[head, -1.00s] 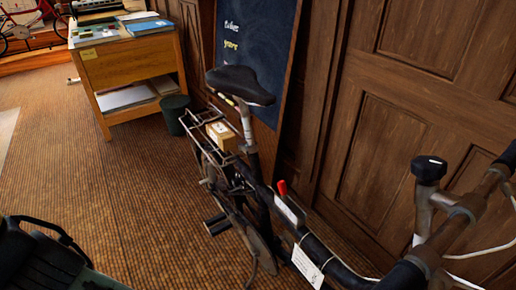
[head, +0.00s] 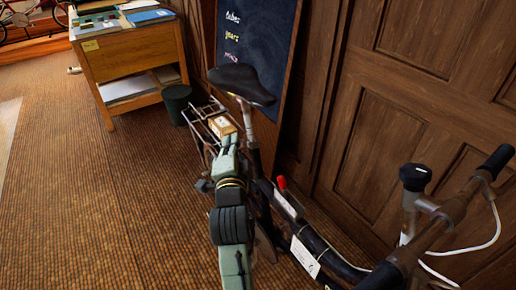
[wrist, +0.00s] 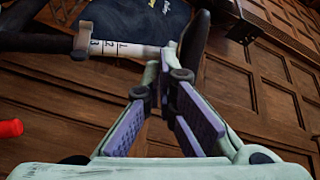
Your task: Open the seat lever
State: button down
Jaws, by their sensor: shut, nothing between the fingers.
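The bicycle's black saddle (head: 242,82) sits on a pale seat post (head: 246,115) in the head view. In the wrist view the post (wrist: 120,48) lies sideways with number marks, its dark clamp collar (wrist: 80,42) to the left. A red-tipped part (head: 282,183) stands on the frame; a red end (wrist: 9,128) shows at the wrist view's left edge. I cannot tell which part is the seat lever. My gripper (wrist: 171,78) is shut and empty, its fingers overlapping the post and saddle in the wrist view. In the head view my arm reaches toward the rear rack.
A small box (head: 222,126) sits on the rear rack. The handlebar (head: 452,212) is at the right. A chalkboard (head: 258,45) and wooden panelling (head: 400,130) stand close behind the bicycle. A wooden desk (head: 135,62) and a bin (head: 176,100) are behind left. Floor at left is clear.

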aim_at(246, 147)
jog(key=s+d+f+m+g+h, duration=0.1)
jog(key=d+f+m+g+h, duration=0.1)
jog(key=d+f, duration=0.5)
jog(key=shift+d+f+m+g+h, duration=0.35)
jog(key=shift+d+m+h, duration=0.55)
jog(key=shift+d+m, duration=0.3)
jog(key=w+a+f+p, duration=0.1)
jog(key=w, duration=0.1)
jog(key=w+p, duration=0.1)
jog(key=w, duration=0.2)
jog(key=w+a+f+p, duration=0.1)
jog(key=w, duration=0.2)
jog(key=shift+w+a+f+p, duration=0.25)
jog(key=shift+a+f+p, duration=0.05)
jog(key=shift+a+p, duration=0.05)
jog(key=shift+a+f+b, duration=0.1)
jog(key=shift+f+b, duration=0.05)
jog(key=shift+b, duration=0.15)
jog(key=shift+s+a+h+b, duration=0.2)
jog(key=shift+h+b, duration=0.2)
jog(key=shift+b, duration=0.25)
